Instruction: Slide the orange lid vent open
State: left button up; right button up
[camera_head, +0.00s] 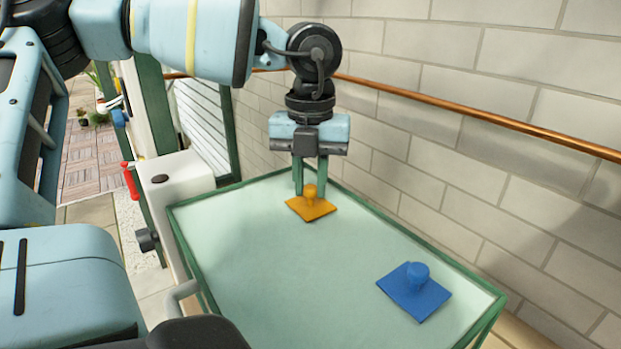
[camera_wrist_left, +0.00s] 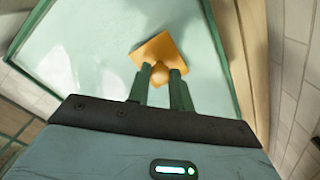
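The orange lid vent (camera_head: 319,208) is a flat square plate with a round upright knob, lying on the pale green lid (camera_head: 250,255) near its far edge. It also shows in the wrist view (camera_wrist_left: 160,47). My left gripper (camera_head: 310,186) reaches down from above, with its two green fingers on either side of the orange knob. The fingers look closed against the knob, with no clear gap on either side; they also show in the wrist view (camera_wrist_left: 160,82). Whether there is an opening under the plate is hidden. My right gripper is not in view.
A blue square plate with a knob (camera_head: 414,291) lies at the right of the lid. A brick wall (camera_head: 480,110) with a copper pipe (camera_head: 450,110) runs behind. The middle and left of the lid are clear. A white block (camera_head: 177,184) stands to the left.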

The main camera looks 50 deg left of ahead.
pick_arm(q)
grip_shut()
jog(key=a, duration=0.6)
jog(key=shift+w, duration=0.25)
jog(key=shift+d, duration=0.15)
jog(key=o, duration=0.8)
grip_release()
jog(key=shift+a, duration=0.25)
jog(key=shift+d, duration=0.1)
jog(key=shift+r, duration=3.95)
